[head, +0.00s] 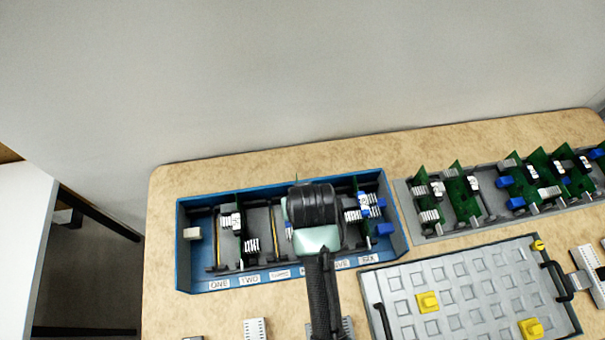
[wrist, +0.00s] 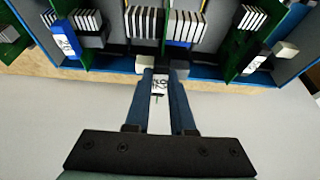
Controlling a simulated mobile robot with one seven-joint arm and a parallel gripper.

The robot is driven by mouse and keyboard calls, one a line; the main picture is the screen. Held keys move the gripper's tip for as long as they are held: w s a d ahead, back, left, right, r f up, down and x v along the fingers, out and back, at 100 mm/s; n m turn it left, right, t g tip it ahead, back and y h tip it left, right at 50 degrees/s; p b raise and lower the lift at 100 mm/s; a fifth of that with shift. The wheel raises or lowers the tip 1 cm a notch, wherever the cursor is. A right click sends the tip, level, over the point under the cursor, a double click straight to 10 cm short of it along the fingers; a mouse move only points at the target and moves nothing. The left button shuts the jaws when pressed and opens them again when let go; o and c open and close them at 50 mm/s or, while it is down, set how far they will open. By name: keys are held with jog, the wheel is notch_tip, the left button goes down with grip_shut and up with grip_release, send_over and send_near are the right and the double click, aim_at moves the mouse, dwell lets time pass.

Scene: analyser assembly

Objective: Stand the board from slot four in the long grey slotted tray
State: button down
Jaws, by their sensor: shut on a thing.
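The blue case (head: 185,270) holds green boards in labelled slots; ONE, TWO and SIX are readable along its front. In the head view my wrist covers the middle of the case, around slot four, and hides the fingertips. In the wrist view my gripper (wrist: 160,80) is shut on a board (wrist: 158,84), whose white-labelled edge shows between the two fingers. The board is among the case's slots; I cannot tell whether it is seated or raised. The long grey slotted tray (head: 440,233) stands right of the case, with several green boards upright in it.
A grey panel (head: 405,312) with yellow blocks (head: 428,302) and dark handles lies in front of the long tray. Neighbouring boards (wrist: 240,55) stand on both sides of my fingers. A wall rises behind the table (head: 165,215). A white table (head: 22,220) stands at far left.

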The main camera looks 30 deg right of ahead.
jog(key=shift+f+b, duration=1.5)
jog(key=shift+f, duration=0.95)
dwell(1.0)
jog(key=c, duration=0.7)
grip_release()
jog(key=shift+o, duration=0.6)
jog(key=shift+r+p, duration=1.95)
jog(key=shift+p, duration=0.6)
